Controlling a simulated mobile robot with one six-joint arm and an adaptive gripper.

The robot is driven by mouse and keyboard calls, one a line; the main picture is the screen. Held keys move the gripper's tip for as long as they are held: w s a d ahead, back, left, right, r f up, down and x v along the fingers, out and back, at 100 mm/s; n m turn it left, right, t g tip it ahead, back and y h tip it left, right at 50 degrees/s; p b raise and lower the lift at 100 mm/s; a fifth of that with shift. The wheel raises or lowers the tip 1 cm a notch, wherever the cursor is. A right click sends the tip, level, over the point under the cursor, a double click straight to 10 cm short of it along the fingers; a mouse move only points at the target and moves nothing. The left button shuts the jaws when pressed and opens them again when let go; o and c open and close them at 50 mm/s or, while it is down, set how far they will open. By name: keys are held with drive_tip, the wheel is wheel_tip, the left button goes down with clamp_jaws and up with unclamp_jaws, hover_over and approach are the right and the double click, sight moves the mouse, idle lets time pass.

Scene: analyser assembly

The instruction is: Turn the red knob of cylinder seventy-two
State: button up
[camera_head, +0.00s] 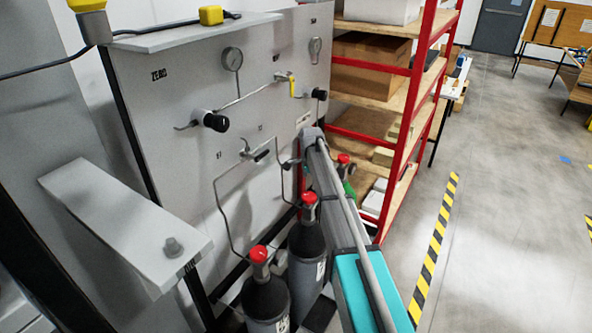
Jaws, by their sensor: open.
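Three dark gas cylinders with red knobs stand in a row in front of the grey panel. The nearest red knob (258,254) tops the front cylinder (266,300). The middle red knob (309,198) tops the second cylinder (306,243). The farthest red knob (343,158) shows just right of my arm, with its cylinder mostly hidden. The white labels on the cylinders are too small to read, so I cannot tell which is seventy-two. My arm reaches from the bottom right up toward the panel, beside the middle knob. My gripper is not visible.
The grey panel (180,120) carries thin pipes, black knobs and gauges (232,58). A grey shelf (125,225) juts out at left. A red-framed rack (420,75) with boxes stands behind my arm.

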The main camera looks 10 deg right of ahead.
sight(309, 195)
drive_tip(key=shift+r+p, duration=3.15)
drive_tip(key=shift+r, duration=0.35)
drive_tip(key=s+a+f+n+t+y+b, duration=0.1)
drive_tip(key=s+a+n+t+y+b, duration=0.1)
drive_tip(key=a+y, duration=0.3)
drive_tip(key=shift+s+a+n+b, duration=0.15)
drive_tip(key=shift+s+n+b, duration=0.5)
drive_tip(key=shift+n+b, duration=0.15)
drive_tip(key=shift+f+y, duration=0.1)
drive_tip(key=shift+y, duration=0.2)
drive_tip(key=s+d+f+n+h+b, duration=0.1)
drive_tip(key=s+d+f+n+h, duration=0.1)
drive_tip(key=s, duration=0.8)
drive_tip(key=s+d+f+n+g+h+b, duration=0.1)
drive_tip(key=s+n, duration=0.4)
drive_tip(key=s, duration=0.6)
drive_tip(key=s+d+f+n+g+h+b, duration=0.1)
drive_tip(key=s+d+f+n+h, duration=0.1)
drive_tip(key=s, duration=0.9)
drive_tip(key=d+n, duration=0.1)
drive_tip(key=d, duration=0.1)
drive_tip(key=shift+d+f+n+h, duration=0.3)
drive_tip(key=shift+d+f+n, duration=0.1)
